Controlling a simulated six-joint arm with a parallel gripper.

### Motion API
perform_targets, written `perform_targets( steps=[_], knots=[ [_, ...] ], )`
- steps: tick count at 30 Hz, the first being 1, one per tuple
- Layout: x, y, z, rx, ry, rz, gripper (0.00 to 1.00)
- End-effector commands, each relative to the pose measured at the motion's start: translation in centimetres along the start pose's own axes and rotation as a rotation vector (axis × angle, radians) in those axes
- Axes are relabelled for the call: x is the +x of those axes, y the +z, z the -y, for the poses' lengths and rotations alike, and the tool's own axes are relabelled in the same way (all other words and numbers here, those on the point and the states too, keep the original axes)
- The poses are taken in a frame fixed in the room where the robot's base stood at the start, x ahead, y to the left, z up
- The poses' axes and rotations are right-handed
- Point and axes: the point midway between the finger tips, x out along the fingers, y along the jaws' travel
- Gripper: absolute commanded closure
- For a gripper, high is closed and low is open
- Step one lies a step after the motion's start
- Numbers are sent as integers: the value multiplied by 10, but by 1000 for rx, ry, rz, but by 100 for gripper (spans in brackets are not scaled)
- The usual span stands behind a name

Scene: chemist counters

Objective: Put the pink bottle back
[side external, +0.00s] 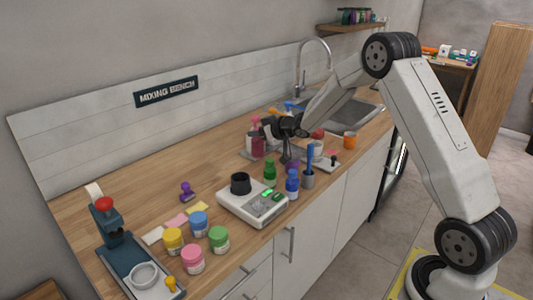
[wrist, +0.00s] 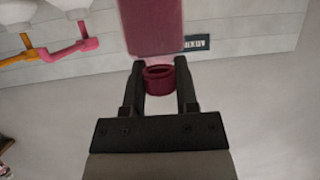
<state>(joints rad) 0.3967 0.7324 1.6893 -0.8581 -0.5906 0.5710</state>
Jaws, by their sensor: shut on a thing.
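The pink bottle (wrist: 152,28) has a translucent pink body and a dark red collar. In the wrist view my gripper (wrist: 160,68) is shut with one finger on each side of it at the collar. The far end of the bottle is cut off by the frame edge. In the side view my gripper (side external: 268,128) is over the back of the wooden counter, left of the sink. The pink bottle (side external: 258,147) shows just below and left of it, close to other bottles. I cannot tell whether its base touches anything.
A scale (side external: 252,205) with a black cup stands nearer on the counter (side external: 130,215). A green bottle (side external: 270,172), a blue bottle (side external: 292,185) and a holder (side external: 308,179) stand near my gripper. Several coloured jars and a red-knobbed press (side external: 106,212) are at the left. The sink (side external: 355,115) is behind.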

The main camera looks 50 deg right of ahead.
Motion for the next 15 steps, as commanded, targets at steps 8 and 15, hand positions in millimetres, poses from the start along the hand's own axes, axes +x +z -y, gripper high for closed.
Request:
perform_targets(
  steps=[8, 15],
  knots=[
    [5, 12, 0, 2, -1, 1, 100],
    [12, 30, 0, 1, -1, 0, 100]
  ],
)
